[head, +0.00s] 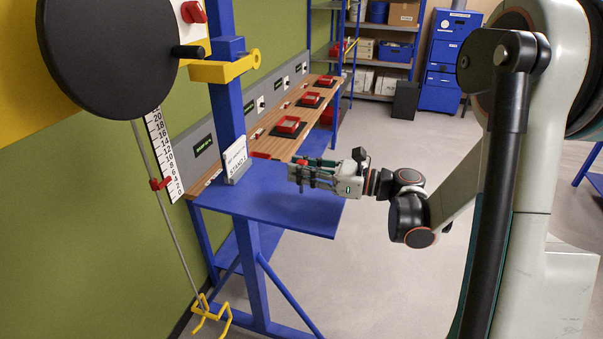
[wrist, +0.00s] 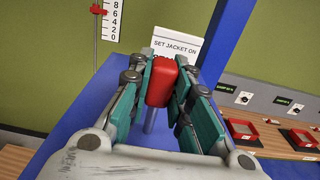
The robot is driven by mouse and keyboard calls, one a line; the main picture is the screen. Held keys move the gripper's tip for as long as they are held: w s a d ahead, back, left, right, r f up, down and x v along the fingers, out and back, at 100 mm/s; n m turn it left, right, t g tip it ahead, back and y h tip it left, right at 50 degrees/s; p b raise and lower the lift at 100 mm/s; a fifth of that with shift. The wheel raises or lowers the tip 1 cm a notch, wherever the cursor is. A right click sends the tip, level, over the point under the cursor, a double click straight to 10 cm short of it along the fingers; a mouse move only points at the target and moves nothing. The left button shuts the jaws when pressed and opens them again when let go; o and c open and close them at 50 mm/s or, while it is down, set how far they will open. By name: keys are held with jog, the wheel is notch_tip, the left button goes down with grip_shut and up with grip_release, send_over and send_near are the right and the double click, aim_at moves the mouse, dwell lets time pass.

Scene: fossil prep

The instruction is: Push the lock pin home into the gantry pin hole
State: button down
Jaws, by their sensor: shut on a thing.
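My gripper (head: 296,174) is shut on the lock pin, above the blue shelf beside the blue post. In the wrist view the pin's red head (wrist: 160,82) sits between the green finger pads, and its grey shank (wrist: 149,121) shows below the head. In the head view only a little red shows at the fingers. The blue gantry post (head: 229,115) carries a yellow bracket (head: 225,68) with a ring-like end, higher than my gripper. I cannot tell which opening is the pin hole. The pin is apart from the bracket.
A white sign (head: 236,160) stands on the blue shelf (head: 275,207) by the post. A black disc (head: 108,45) and a scale strip (head: 163,155) are at left. A wooden bench (head: 283,122) with red trays runs behind. Open floor lies right of the shelf.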

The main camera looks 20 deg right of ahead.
notch_tip(320, 180, up, 19)
jog(key=shift+p, duration=0.4)
dwell(0.4)
